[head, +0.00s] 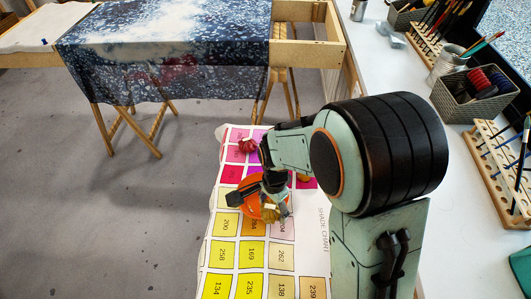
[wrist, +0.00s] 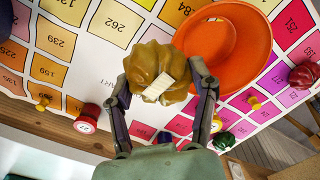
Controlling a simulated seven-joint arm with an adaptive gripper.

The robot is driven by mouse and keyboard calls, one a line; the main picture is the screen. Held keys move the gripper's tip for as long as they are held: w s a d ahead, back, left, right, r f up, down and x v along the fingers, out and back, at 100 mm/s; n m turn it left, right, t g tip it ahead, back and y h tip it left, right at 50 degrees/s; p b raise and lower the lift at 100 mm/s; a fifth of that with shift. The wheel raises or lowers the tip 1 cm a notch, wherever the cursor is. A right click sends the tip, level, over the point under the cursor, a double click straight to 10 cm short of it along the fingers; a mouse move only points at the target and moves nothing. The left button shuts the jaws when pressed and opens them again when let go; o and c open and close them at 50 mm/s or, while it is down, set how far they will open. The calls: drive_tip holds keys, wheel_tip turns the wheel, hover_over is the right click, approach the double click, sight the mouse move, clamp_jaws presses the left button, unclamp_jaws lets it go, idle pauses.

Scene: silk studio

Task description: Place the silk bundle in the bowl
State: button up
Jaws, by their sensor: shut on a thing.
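My gripper (wrist: 162,84) is shut on a mustard-yellow silk bundle (wrist: 150,62) with a pale tag on it. In the wrist view an orange bowl (wrist: 238,55) lies just beyond the bundle, up and to the right, and the bundle overlaps the bowl's near-left edge. In the head view the orange bowl (head: 243,200) is on the colour chart, partly hidden by my gripper (head: 272,200). A little of the bundle (head: 271,212) shows at the gripper's tip. The height of the bundle above the chart is unclear.
The shade chart (head: 225,252) covers the surface under the bowl. A red bundle (head: 248,145) lies behind the bowl. The wrist view shows a red tagged item (wrist: 88,117), a green item (wrist: 222,141) and a dark red item (wrist: 303,76). Baskets and brushes line the right counter.

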drive_tip(key=w+f, duration=0.2)
drive_tip(key=w+a+f, duration=0.1)
drive_tip(key=w+f, duration=0.1)
drive_tip(key=w, duration=0.1)
drive_tip(key=w+a+f, duration=0.1)
drive_tip(key=w+f, duration=0.1)
drive_tip(key=f, duration=0.1)
drive_tip(key=shift+w+a, duration=0.25)
drive_tip(key=shift+w, duration=0.05)
drive_tip(key=shift+w+f, duration=0.15)
drive_tip(key=shift+f, duration=0.75)
drive_tip(key=shift+w+f, duration=0.1)
drive_tip(key=shift+f, duration=0.8)
drive_tip(key=shift+f, duration=0.1)
drive_tip(key=o, duration=0.8)
wheel_tip(320, 180, up, 12)
drive_tip(key=s+d+r+n, duration=0.4)
drive_tip(key=s+d+r, duration=0.3)
drive_tip(key=s+r, duration=0.4)
drive_tip(key=s+d+n, duration=0.1)
drive_tip(key=s+n, duration=0.1)
drive_tip(key=s, duration=0.3)
drive_tip(key=s+d+n, duration=0.1)
drive_tip(key=s+n, duration=0.1)
drive_tip(key=s, duration=0.2)
drive_tip(key=s+d+r+n, duration=0.1)
drive_tip(key=s+d, duration=0.1)
drive_tip(key=s, duration=0.3)
drive_tip(key=shift+s+n+y, duration=0.35)
drive_tip(key=shift+n+y, duration=0.05)
